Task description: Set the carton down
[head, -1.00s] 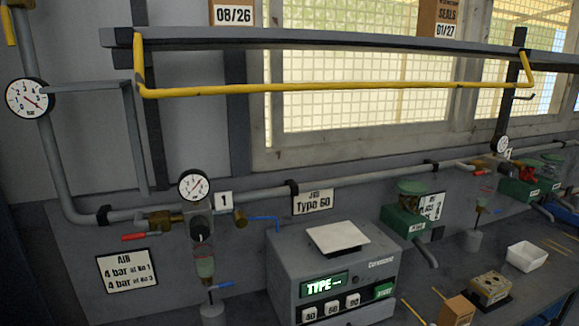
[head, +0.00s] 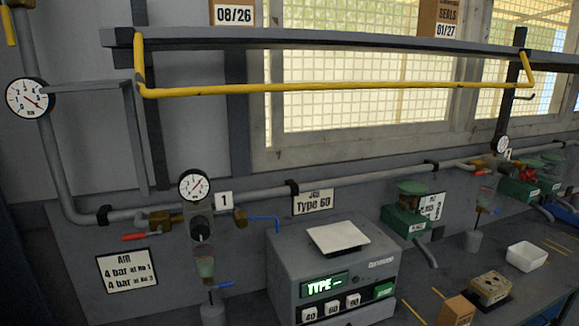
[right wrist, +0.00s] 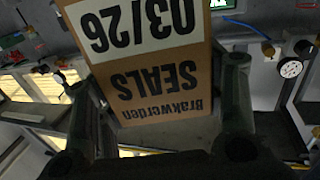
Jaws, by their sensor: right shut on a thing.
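A brown carton (right wrist: 165,85) with a white label reading 03/26 and the words SEALS and Brakwerden shows in the right wrist view, its print upside down in the picture. My right gripper (right wrist: 160,108) is shut on it, with one dark finger at each side. The carton's far end is cut off by the top edge of the view. Neither gripper nor this carton shows in the head view. My left gripper is in neither view.
A high grey shelf (head: 330,42) with a yellow rail (head: 330,88) bears a carton labelled 08/26 (head: 233,14) and one labelled 01/27 (head: 440,15). Below are a grey tester (head: 290,262), pipes with gauges, a white tray (head: 526,256) and a small brown box (head: 456,311).

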